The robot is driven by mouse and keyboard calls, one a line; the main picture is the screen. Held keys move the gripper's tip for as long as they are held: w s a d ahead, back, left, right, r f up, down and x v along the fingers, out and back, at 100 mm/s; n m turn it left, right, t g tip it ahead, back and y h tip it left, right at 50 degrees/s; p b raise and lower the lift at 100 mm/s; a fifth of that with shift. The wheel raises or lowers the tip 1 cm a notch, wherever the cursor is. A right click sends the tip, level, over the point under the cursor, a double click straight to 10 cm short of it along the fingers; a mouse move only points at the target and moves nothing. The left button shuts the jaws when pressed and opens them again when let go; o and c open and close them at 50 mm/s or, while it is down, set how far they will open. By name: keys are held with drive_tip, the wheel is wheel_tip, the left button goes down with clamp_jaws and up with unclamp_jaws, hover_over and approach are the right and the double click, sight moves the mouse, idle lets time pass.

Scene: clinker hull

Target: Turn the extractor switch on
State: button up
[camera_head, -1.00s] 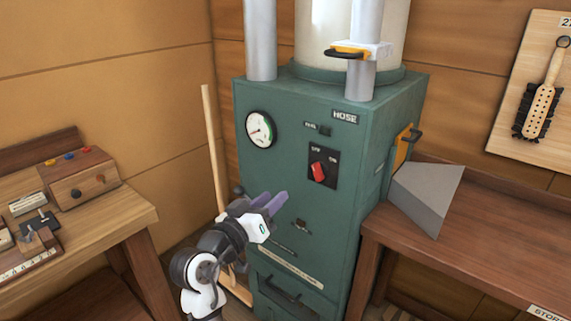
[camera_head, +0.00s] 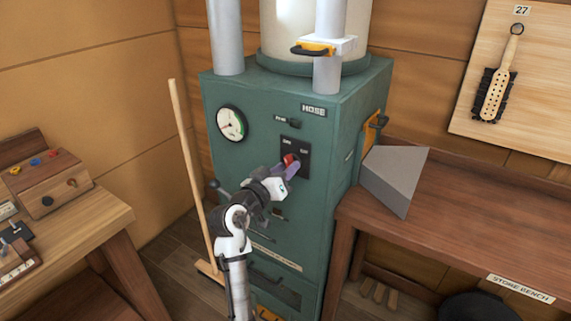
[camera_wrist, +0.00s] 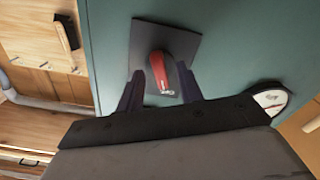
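The extractor switch is a red knob (camera_head: 291,160) on a black plate (camera_head: 304,152), on the front of the green cabinet (camera_head: 335,128). In the head view my gripper (camera_head: 286,172) is right at the switch, its purple fingers partly covering it. In the wrist view the red knob (camera_wrist: 161,74) sits between the two dark fingertips of my gripper (camera_wrist: 160,82), with a visible gap on each side. The gripper is open. The knob is tilted a little in the wrist view. Whether the fingertips reach past the knob's face is hard to tell.
A round gauge (camera_head: 231,123) is left of the switch. A broom handle (camera_head: 190,165) leans beside the cabinet's left side. A grey wedge (camera_head: 395,178) lies on the store bench (camera_head: 450,225) at right. A workbench (camera_head: 75,235) stands at left. A yellow-black handle (camera_head: 314,49) is on the pipe above.

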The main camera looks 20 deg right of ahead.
drive_tip(key=shift+w+d, duration=0.25)
drive_tip(key=shift+d, duration=0.05)
drive_tip(key=shift+c, duration=0.5)
clamp_jaws()
